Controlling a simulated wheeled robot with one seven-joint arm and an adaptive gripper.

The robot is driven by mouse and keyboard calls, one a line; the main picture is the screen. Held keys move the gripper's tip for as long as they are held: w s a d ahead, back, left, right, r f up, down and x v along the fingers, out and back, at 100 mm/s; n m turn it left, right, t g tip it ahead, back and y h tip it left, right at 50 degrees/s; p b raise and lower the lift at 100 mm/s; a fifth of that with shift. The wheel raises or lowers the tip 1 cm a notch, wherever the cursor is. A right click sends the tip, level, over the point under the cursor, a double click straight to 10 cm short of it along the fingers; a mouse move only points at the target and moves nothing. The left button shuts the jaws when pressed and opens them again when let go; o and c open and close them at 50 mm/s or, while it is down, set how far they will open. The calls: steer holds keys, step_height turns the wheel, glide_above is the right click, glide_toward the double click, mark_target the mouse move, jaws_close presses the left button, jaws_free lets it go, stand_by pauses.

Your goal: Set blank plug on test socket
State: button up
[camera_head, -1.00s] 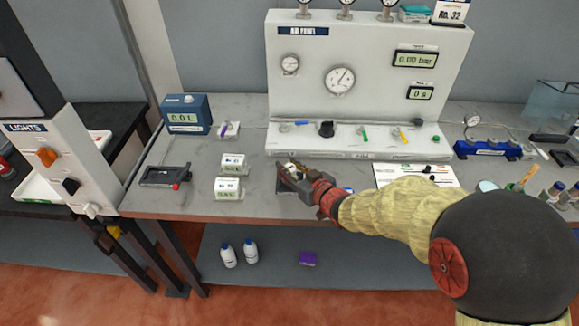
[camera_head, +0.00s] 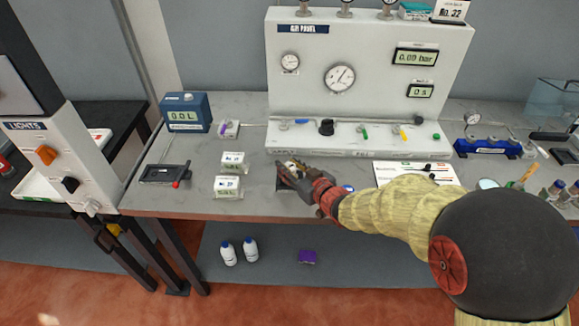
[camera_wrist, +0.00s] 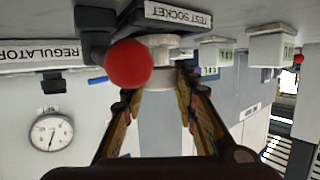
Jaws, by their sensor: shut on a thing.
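The test socket (camera_wrist: 160,41) shows in the wrist view as a pale round fitting beside a black block with a TEST SOCKET label (camera_wrist: 178,15). A red ball knob (camera_wrist: 129,64) stands close to it and covers part of the view. My gripper (camera_wrist: 157,88) is at the socket, its two fingers shut on a pale cylindrical piece (camera_wrist: 160,77), which appears to be the blank plug. The piece lines up with the socket; whether it is seated cannot be told. In the head view my gripper (camera_head: 289,172) is over the dark socket base, mostly hiding it.
An air panel (camera_head: 370,110) with gauges and valves stands behind my gripper. Two small labelled boxes (camera_head: 229,185) stand just left of it. A black fixture with a red knob (camera_head: 165,174) lies farther left. A white sheet (camera_head: 400,168) lies to the right.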

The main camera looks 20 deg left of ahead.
steer(key=shift+f+b, duration=0.45)
steer(key=shift+f, duration=0.15)
stand_by(0.5)
steer(key=o, duration=1)
steer(key=shift+c, duration=0.2)
steer(key=shift+p+v, duration=2.25)
steer(key=shift+v, duration=3.25)
steer(key=shift+w, duration=0.1)
